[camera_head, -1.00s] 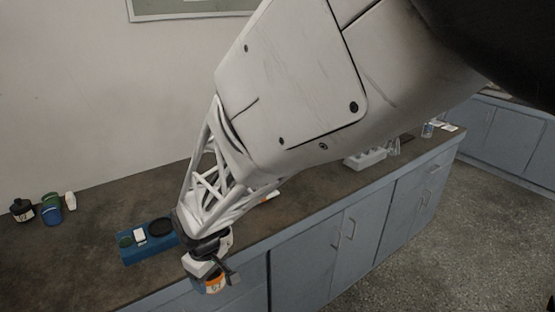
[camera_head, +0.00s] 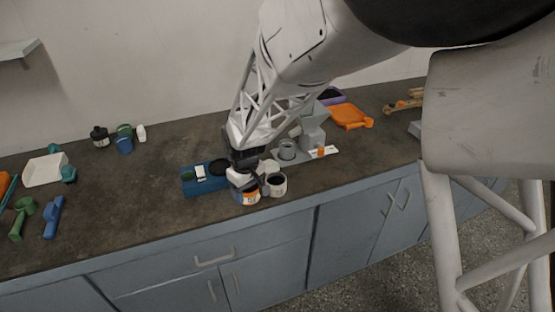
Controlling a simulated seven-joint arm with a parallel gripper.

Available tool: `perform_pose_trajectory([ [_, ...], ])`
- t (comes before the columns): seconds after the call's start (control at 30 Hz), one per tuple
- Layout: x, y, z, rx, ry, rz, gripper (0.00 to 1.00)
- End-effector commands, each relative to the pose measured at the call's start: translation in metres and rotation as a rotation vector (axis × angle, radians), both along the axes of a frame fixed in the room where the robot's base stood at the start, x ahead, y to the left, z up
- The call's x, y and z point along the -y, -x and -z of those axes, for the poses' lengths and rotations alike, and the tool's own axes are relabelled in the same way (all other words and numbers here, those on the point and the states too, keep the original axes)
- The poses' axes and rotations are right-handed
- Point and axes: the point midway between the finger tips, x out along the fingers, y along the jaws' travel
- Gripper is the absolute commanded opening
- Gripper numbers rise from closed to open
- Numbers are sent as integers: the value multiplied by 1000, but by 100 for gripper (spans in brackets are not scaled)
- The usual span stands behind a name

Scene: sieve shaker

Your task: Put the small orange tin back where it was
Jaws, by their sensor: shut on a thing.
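My gripper (camera_head: 243,180) is shut on the small orange tin (camera_head: 250,197), which shows an orange band with a pale label. The gripper and the tin are over the front part of the dark counter, just right of a blue block (camera_head: 187,184). The gripper hides part of the tin. I cannot tell whether the tin touches the counter. The blue block has dark round places and a white piece on top; its right end is partly behind the gripper.
A grey cup (camera_head: 276,184) stands close right of the tin. Behind it are a grey device (camera_head: 312,130) and an orange tray (camera_head: 347,117). Dark, blue and white containers (camera_head: 124,141) stand back left. A white scoop (camera_head: 46,170) and coloured tools lie far left. Counter (camera_head: 130,205) is clear front left.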

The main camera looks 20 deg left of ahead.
Motion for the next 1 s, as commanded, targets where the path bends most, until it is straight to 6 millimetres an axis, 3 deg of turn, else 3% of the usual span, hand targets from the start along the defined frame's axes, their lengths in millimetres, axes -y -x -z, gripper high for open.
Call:
perform_pose_trajectory([
  [0.33,-25,-25,4,0,1,0,41],
  [0.77,-27,-26,4,0,1,0,41],
  [1.0,-27,-26,23,-2,2,0,41],
])
